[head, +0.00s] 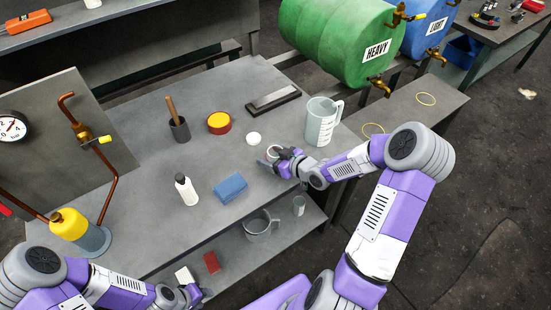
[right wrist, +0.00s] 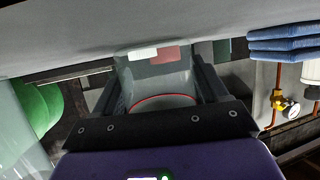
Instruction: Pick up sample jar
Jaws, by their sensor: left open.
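The sample jar, a small clear glass vessel with a red ring (right wrist: 165,99), stands between the two fingers of my right gripper in the right wrist view. In the head view the jar (head: 273,151) is partly hidden by that gripper on the right part of the grey bench. My right gripper (head: 276,158) reaches around the jar from the right; the fingers lie close along both sides, but I cannot tell whether they press on it. A round white lid (head: 254,138) lies just behind. My left gripper (head: 195,294) is open and empty at the bottom left.
A lower shelf holds another jug (head: 258,226) and a glass (head: 299,205).

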